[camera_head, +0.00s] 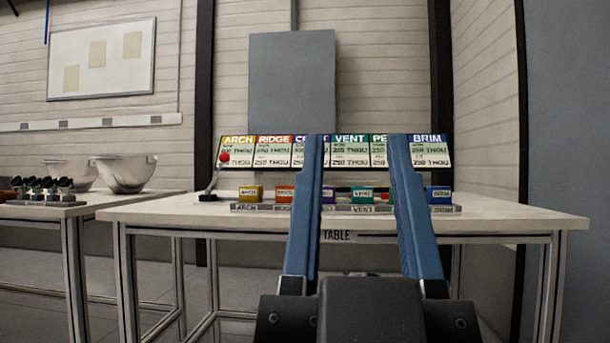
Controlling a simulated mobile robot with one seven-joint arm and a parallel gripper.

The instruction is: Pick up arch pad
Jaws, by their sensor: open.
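The arch pad (250,193) is a small yellow block with a dark label. It sits at the left end of a low grey rack on the table, above a strip marked ARCH. My gripper (356,140) is open, with two long blue fingers reaching up and forward in front of the rack. The arch pad lies to the left of the left finger, apart from it. The fingers hide parts of the rack and of the sign behind it.
The rack also holds an orange block (285,194), a teal block (362,195) and a blue block (439,194). A red-knobbed lever (223,158) stands left of the arch pad. A labelled sign board (350,156) stands behind. Metal bowls (128,174) sit on the left table.

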